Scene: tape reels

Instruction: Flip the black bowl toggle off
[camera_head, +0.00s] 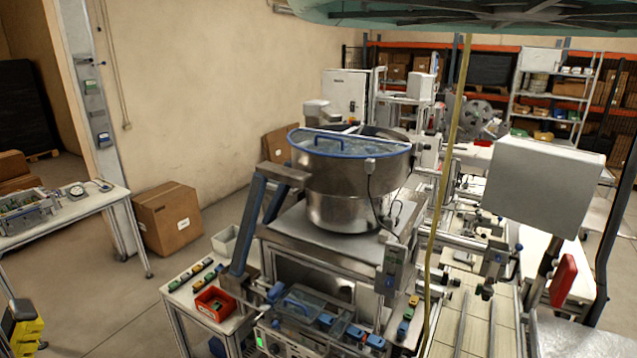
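A large steel bowl (340,190) with a clear, blue-rimmed cover (350,150) stands on a metal bench (330,240) in the middle of the head view. A small grey control box (393,268) is fixed at the bench's front right corner, below the bowl, with a dark cable running near it. A control unit with a lit green patch (260,341) sits at the bottom edge, partly cut off. I cannot make out a black toggle for certain; the details are too small. My gripper is not in view.
A small table left of the bench holds a red bin (215,304) and several small coloured parts. A yellow cable (443,180) hangs right of the bowl. A grey panel (542,184) blocks part of the right side. Floor is open at the left, beside a cardboard box (167,217).

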